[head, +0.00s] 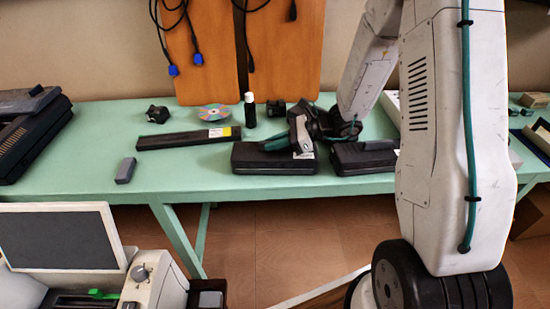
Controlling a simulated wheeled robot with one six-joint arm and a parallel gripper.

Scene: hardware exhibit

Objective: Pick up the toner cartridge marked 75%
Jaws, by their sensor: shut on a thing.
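A thick black toner cartridge (262,164) lies near the front edge of the green table, with a small pale label at its right end. My gripper (288,144) is shut on this cartridge, reaching in from the right and covering part of its top. A second black cartridge (362,161) lies just to the right, partly behind my arm. A long, thin black cartridge (180,140) with a yellow and white label lies behind and to the left. The markings are too small to read, so I cannot tell which one says 75%.
Behind the cartridges stand a dark bottle with a white cap (250,110), a disc (213,112) and a small black part (157,114). A grey block (125,171) lies at the front left. A machine with a screen (62,238) stands before the table.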

